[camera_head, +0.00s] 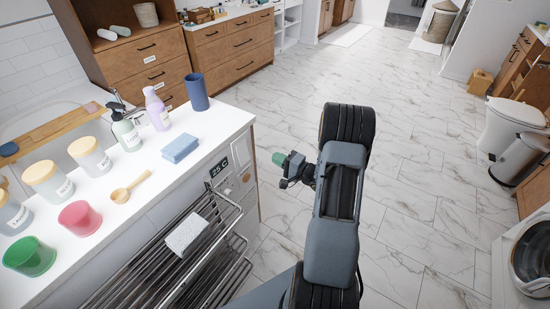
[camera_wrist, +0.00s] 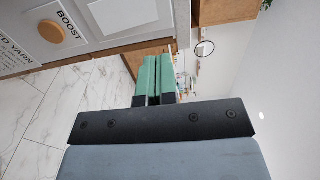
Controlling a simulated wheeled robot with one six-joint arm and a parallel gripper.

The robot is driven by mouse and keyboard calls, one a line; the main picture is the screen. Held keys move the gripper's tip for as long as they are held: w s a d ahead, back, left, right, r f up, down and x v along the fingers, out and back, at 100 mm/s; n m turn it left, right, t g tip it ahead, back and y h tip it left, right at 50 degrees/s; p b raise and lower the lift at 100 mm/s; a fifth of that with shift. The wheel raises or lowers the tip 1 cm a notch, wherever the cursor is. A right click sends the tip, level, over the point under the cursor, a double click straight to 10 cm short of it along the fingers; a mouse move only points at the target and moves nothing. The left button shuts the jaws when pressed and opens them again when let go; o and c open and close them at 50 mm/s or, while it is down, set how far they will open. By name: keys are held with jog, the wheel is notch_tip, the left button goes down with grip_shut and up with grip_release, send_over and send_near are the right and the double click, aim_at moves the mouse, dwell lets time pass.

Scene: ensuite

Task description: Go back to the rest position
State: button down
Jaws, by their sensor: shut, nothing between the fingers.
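My gripper (camera_head: 281,159) is in the middle of the head view, at the end of my grey and black arm. It is in the air over the marble floor, to the right of the white counter's end. In the wrist view my gripper's green fingers (camera_wrist: 152,62) lie side by side with only a thin dark line between them. The gripper is shut and holds nothing.
The white counter (camera_head: 212,118) at left bears a blue cup (camera_head: 196,92), a blue sponge (camera_head: 180,147), bottles and jars. A metal rack (camera_head: 150,273) with a white block (camera_head: 187,234) juts from its front. A toilet (camera_head: 507,125) stands right. The floor (camera_head: 420,190) between is clear.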

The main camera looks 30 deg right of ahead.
dwell(0.5)
jog(key=d+f+n+g+h, duration=0.35)
jog(key=d+f+h, duration=0.2)
jog(key=f, duration=0.25)
jog(key=s+d+r+n+g+h, duration=0.2)
jog(key=s+g+h, duration=0.4)
jog(key=s+a+r+n+g+y+p, duration=0.1)
jog(key=s+a+r, duration=0.3)
jog(key=a+r, duration=0.4)
jog(key=s+a+r+n+g+y+p, duration=0.1)
jog(key=s+a+r+n, duration=0.3)
jog(key=a+r, duration=0.4)
jog(key=s+a+r+n+g+y+p, duration=0.1)
jog(key=s+a+r+n+p, duration=0.1)
jog(key=s+a+r, duration=0.3)
jog(key=a+r+p, duration=0.1)
jog(key=a+r, duration=0.2)
jog(key=shift+s+r, duration=0.25)
jog(key=shift+s, duration=0.1)
